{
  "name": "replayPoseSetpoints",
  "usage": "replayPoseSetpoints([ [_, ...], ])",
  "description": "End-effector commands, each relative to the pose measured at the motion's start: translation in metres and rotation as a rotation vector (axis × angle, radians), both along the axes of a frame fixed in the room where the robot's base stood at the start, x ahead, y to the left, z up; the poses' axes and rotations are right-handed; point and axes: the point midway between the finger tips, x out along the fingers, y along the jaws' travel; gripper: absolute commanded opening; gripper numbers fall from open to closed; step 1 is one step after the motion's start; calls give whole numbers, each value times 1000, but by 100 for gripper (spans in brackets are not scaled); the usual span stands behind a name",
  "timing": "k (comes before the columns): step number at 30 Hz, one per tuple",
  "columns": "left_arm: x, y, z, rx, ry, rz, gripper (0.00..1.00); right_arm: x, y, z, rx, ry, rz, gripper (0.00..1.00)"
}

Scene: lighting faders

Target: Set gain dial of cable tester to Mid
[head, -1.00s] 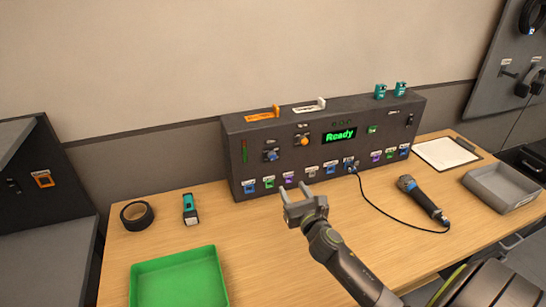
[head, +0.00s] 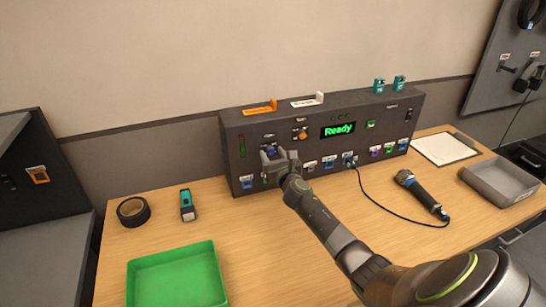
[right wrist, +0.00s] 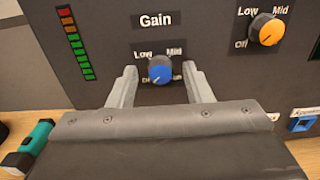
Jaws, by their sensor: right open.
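The cable tester (head: 380,118) is a dark box on the table with a lit green "Ready" display. Its blue gain dial (right wrist: 160,69) sits under the "Gain" label in the right wrist view, with "Low" at upper left and "Mid" at upper right. A pale mark on the dial seems to point lower left. My right gripper (right wrist: 160,88) is open, its fingers on either side of the dial; contact cannot be told. In the head view the right gripper (head: 278,156) is at the panel and partly covers the dial. My left gripper is not in view.
An orange dial (right wrist: 267,29) is to the right of the gain dial. Several coloured sockets line the panel's lower edge, one with a cable to a microphone (head: 421,195). A green tray (head: 176,275), tape roll (head: 134,211) and flashlight (head: 187,205) lie to the left.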

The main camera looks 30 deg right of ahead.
Motion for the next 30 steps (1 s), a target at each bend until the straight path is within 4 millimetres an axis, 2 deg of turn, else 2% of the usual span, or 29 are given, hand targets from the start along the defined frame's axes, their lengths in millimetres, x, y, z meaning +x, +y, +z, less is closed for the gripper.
replayPoseSetpoints([
  [10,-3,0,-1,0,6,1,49,3,-1,0,0,0,0,46],
  [21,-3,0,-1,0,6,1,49,3,-1,0,0,0,0,1],
  [30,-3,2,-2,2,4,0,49,3,-1,0,42,-9,0,1],
])
